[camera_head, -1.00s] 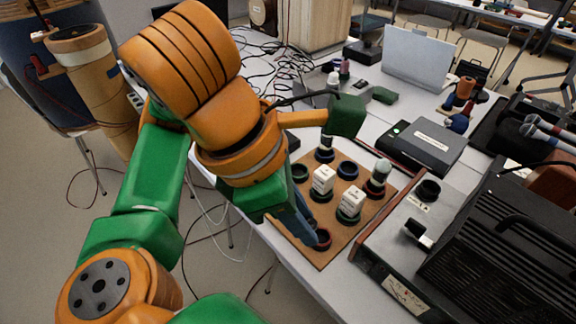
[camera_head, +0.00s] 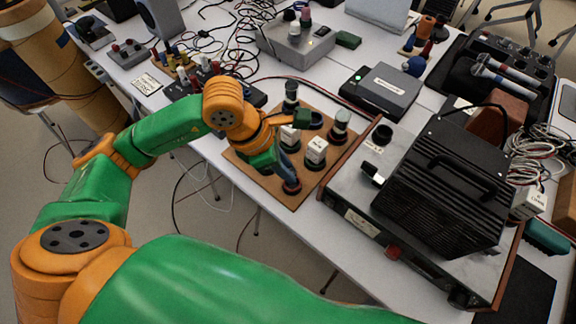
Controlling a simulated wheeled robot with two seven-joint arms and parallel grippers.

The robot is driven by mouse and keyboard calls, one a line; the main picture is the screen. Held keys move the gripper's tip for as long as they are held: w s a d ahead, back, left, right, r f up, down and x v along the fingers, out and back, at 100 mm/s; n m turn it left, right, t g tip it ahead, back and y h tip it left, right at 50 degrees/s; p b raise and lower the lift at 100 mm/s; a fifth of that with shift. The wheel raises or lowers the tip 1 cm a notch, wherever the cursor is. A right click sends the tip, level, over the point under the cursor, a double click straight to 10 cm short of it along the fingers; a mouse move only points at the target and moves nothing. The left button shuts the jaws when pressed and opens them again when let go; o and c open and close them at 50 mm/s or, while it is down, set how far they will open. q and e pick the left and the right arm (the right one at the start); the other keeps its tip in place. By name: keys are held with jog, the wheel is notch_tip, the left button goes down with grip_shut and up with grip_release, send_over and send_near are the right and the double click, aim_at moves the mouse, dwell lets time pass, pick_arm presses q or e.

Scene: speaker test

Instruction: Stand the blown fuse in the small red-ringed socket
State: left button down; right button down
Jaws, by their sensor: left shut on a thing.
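The brown socket board (camera_head: 277,193) lies on the table near its front edge. The small red-ringed socket (camera_head: 292,188) is at the board's near corner. My left gripper (camera_head: 287,179) points down at this socket, its fingertips just above or at the ring. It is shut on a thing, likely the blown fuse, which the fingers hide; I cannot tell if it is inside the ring. Two white blocks (camera_head: 316,150) and two dark capped cylinders (camera_head: 341,121) stand in other sockets. My right gripper is not in view.
A grey instrument with a black ribbed top (camera_head: 440,185) stands close on the board's right. A dark box (camera_head: 381,90) is behind the board. Loose cables and a grey box with knobs (camera_head: 296,45) lie farther back. The floor is open in front of the table.

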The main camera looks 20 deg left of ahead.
pick_arm(q)
jog(key=f, duration=0.2)
jog(key=w+f, duration=0.1)
jog(key=f, duration=0.1)
jog(key=shift+p, duration=0.4)
jog(key=shift+f, duration=0.1)
jog(key=shift+f+b, duration=0.4)
jog(key=shift+b, duration=0.15)
jog(key=c, duration=0.7)
grip_release()
